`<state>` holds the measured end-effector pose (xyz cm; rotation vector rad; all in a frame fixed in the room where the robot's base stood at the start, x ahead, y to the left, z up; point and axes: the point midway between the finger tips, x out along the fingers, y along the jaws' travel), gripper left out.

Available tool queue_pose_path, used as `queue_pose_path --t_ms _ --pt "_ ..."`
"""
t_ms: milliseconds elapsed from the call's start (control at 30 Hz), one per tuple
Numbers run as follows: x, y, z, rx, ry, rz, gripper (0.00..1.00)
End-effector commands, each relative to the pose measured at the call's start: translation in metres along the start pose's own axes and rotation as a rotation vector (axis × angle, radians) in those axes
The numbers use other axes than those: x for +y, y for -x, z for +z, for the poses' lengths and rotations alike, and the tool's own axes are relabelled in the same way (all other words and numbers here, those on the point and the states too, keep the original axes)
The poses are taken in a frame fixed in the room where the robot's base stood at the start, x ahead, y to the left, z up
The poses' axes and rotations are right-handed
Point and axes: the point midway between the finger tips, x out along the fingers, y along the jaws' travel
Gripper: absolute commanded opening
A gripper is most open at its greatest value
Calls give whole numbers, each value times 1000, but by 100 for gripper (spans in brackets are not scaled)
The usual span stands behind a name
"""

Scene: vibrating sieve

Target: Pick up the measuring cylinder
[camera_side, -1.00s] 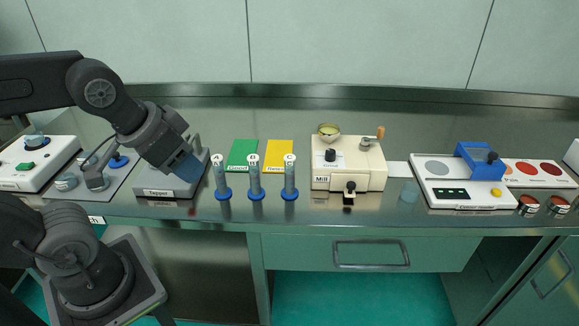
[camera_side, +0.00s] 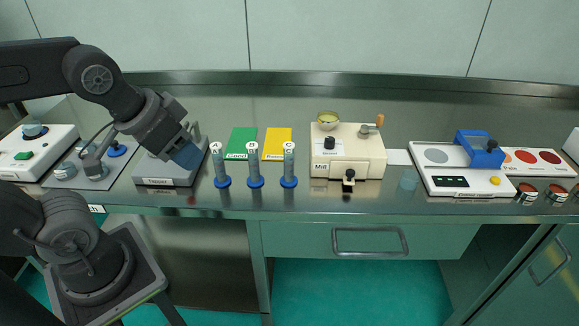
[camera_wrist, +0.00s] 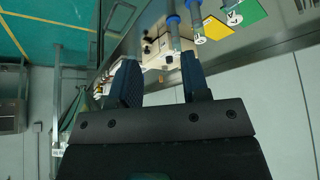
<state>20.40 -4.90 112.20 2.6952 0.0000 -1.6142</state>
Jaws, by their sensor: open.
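Three clear measuring cylinders with blue bases and round white labels stand upright in a row on the bench: the left one (camera_side: 221,165), the middle one (camera_side: 254,163) and the right one (camera_side: 289,163). My gripper (camera_side: 187,157) is to the left of the row, above the tapper, tilted down to the right. It touches no cylinder that I can see. In the wrist view my gripper (camera_wrist: 160,72) has its two dark blue fingers apart, with nothing held. The cylinders show beyond the fingertips, the nearest one (camera_wrist: 173,38) partly in line with the gap.
The tapper (camera_side: 165,176) is under my gripper. Green (camera_side: 241,144) and yellow (camera_side: 277,144) cards lie behind the cylinders. A cream mill (camera_side: 347,155) stands to their right, then a faint clear cup (camera_side: 408,178) and a white device (camera_side: 460,185). The bench front edge is close before the cylinders.

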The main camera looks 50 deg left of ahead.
Motion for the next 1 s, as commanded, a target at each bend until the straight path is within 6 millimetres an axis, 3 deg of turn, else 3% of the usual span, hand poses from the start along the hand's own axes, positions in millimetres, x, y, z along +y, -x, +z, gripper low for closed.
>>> queue_pose_path --t_ms 367,533,767,867,1000 --pt "0 0 0 0 0 0 43" --pt "0 0 0 0 0 0 57" --pt "0 0 0 0 1 0 57" --pt "-1 -1 -8 -9 17 -7 57" --pt "-2 -9 -38 -39 92 -37 57"
